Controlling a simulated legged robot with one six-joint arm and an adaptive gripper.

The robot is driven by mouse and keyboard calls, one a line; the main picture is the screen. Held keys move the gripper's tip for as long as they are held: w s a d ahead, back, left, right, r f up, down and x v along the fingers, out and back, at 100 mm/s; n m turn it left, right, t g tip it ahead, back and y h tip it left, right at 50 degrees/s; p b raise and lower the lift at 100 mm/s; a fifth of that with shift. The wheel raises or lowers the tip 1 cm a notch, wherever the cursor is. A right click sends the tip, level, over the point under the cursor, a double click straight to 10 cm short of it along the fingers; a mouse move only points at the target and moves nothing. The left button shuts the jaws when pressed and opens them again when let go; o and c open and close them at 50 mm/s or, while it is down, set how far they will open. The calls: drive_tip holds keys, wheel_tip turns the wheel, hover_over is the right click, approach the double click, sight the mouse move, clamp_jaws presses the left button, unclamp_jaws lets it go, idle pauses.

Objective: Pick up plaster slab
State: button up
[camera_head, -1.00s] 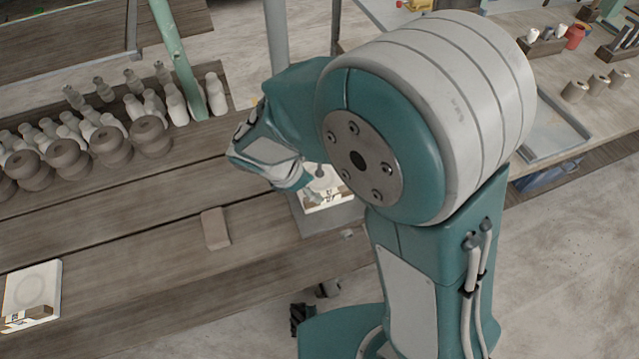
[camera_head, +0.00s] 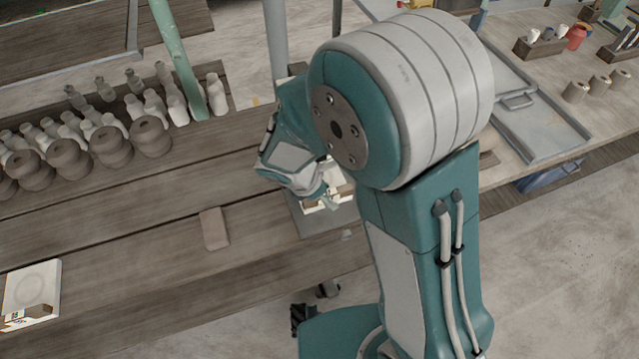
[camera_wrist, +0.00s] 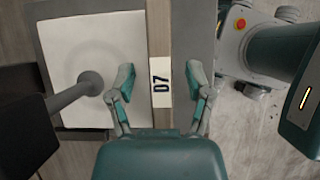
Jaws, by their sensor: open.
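A white plaster slab with a faint round mark (camera_wrist: 65,40) lies at the left of the wrist view. Its edge band carries a white label reading D7. My gripper (camera_wrist: 162,75) is open and empty, with its fingers on either side of this labelled edge in the picture. I cannot tell whether they touch it. In the head view my arm and gripper (camera_head: 326,198) partly hide this slab (camera_head: 343,193) at the table's right end. A similar white slab (camera_head: 32,283) with a labelled edge lies at the lower left.
A dark rod with a round end (camera_wrist: 88,83) reaches over the slab. A small brown block (camera_head: 214,229) lies on the wooden table (camera_head: 130,225). Brown round pots (camera_head: 112,146) and several pale bottles (camera_head: 216,93) stand behind. A metal tray (camera_head: 535,125) lies on the right bench.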

drive_tip(key=shift+d+f, duration=0.1)
drive_tip(key=shift+d, duration=0.05)
drive_tip(key=c, duration=0.9)
drive_tip(key=shift+s+a, duration=0.15)
drive_tip(key=shift+a, duration=0.05)
clamp_jaws()
drive_tip(key=shift+s+f, duration=0.1)
drive_tip(key=shift+w+r, duration=0.25)
drive_tip(key=shift+r, duration=0.75)
